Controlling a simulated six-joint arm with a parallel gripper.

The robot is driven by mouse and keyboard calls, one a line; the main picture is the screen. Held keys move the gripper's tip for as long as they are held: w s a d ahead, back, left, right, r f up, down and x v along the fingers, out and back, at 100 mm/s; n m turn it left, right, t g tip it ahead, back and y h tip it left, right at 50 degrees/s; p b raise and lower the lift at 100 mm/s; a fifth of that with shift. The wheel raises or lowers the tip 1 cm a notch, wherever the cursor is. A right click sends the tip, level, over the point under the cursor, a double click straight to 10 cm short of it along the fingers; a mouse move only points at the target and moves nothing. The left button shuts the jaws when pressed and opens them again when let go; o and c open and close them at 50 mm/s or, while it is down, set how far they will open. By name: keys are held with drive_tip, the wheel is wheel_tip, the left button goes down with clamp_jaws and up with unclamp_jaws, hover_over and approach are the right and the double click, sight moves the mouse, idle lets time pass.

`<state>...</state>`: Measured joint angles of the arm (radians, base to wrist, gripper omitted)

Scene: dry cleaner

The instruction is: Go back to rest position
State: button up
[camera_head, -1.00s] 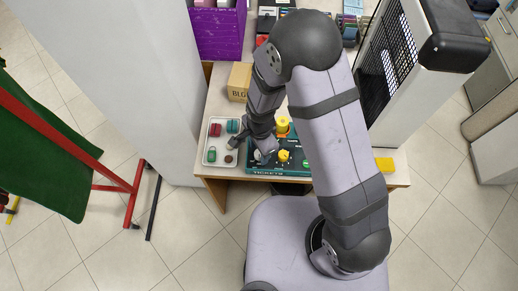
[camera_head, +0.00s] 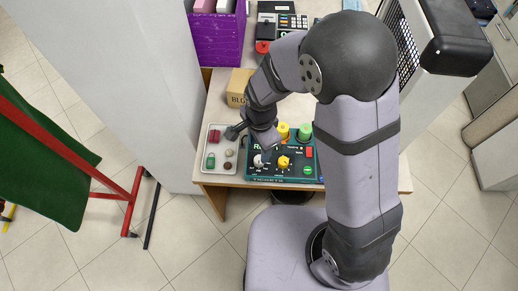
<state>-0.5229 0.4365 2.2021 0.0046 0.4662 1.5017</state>
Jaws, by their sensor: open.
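My gripper (camera_head: 249,142) hangs over the gap between a pale tray and a teal board, with its fingers apart and nothing seen between them. The tray (camera_head: 205,178) holds a red piece (camera_head: 214,136), a green piece (camera_head: 210,161), a pale round piece (camera_head: 229,153) and a dark round piece (camera_head: 228,165). One finger covers the tray's upper right corner. The teal board (camera_head: 301,172) carries a yellow knob (camera_head: 283,162), a yellow cylinder (camera_head: 284,130), a green cylinder (camera_head: 304,132) and a red block (camera_head: 309,152). My wrist hides its upper left part.
A cardboard box (camera_head: 238,84) stands close behind my wrist. A purple bin (camera_head: 217,42) and a black device (camera_head: 280,20) are farther back. A machine with a mesh panel (camera_head: 403,47) stands at right. The desk's left edge borders a white cabinet (camera_head: 140,90).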

idle(0.6)
drive_tip(key=shift+s+n, duration=0.1)
drive_tip(key=shift+n, duration=1)
drive_tip(key=n, duration=0.1)
drive_tip(key=s+n, duration=0.1)
drive_tip(key=n, duration=0.1)
drive_tip(key=shift+d+g, duration=0.3)
drive_tip(key=shift+d, duration=0.05)
drive_tip(key=s+d+r+n+g+h, duration=0.1)
drive_tip(key=s+d+n+g+h, duration=0.1)
drive_tip(key=s+d+n, duration=0.6)
drive_tip(key=w+d+r+m+t+y, duration=0.1)
drive_tip(key=d+r+m+t, duration=0.1)
drive_tip(key=d+r, duration=0.5)
drive_tip(key=shift+w+d+r+y, duration=0.25)
drive_tip(key=shift+d+r+y, duration=0.15)
drive_tip(key=shift+d, duration=0.4)
